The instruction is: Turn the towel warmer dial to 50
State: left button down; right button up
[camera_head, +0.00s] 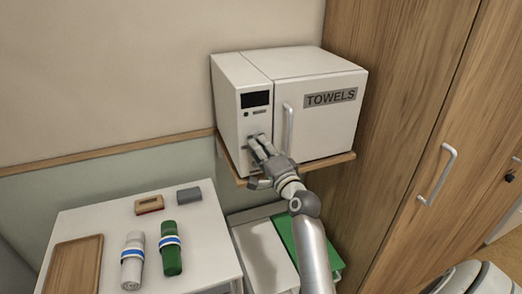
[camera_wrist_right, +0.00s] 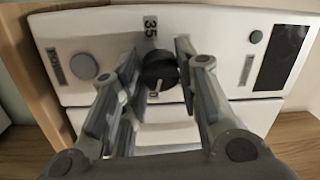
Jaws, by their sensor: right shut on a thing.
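The white towel warmer (camera_head: 318,112) stands on a wooden wall shelf, with a "TOWELS" label on its door. Its dial (camera_wrist_right: 160,69) is a dark round knob on the front panel in the wrist view. The number 35 (camera_wrist_right: 151,28) is printed sideways beside it, and a pale mark shows at the knob's lower edge. My right gripper (camera_head: 257,143) is at the lower part of the panel and hides the dial in the head view. Its fingers (camera_wrist_right: 158,57) are shut on the dial from both sides. My left gripper is not in view.
The door handle (camera_head: 289,127) stands out close right of my right gripper. The shelf edge (camera_head: 325,164) lies just below. A wooden cabinet (camera_head: 400,120) stands to the right.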

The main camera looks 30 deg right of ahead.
jog(key=o, duration=1)
jog(key=shift+o, duration=0.2)
jog(key=s+a, duration=0.1)
jog(key=s, duration=1)
jog(key=shift+s+a+f, duration=0.35)
jog(key=shift+s+a, duration=0.05)
